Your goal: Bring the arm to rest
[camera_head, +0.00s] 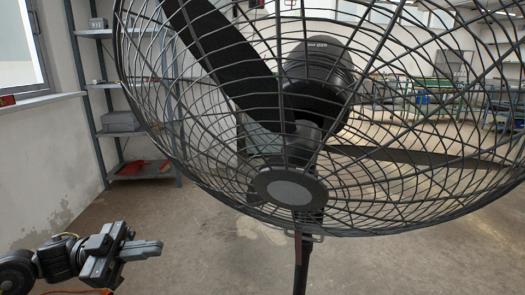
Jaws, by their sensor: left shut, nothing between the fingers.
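My left gripper (148,248) is at the lower left, its arm coming in from the left edge. Its dark wrist and grey fingers point to the right. The fingers are shut with nothing between them. It is held in the air over the bare floor, left of the fan's stand and apart from it. My right gripper is not in this view.
A large black pedestal fan (291,187) fills the upper middle and right, very close, its stand running down at the middle. A grey metal shelf (140,128) stands behind at the left by a window. The concrete floor (220,255) is clear below.

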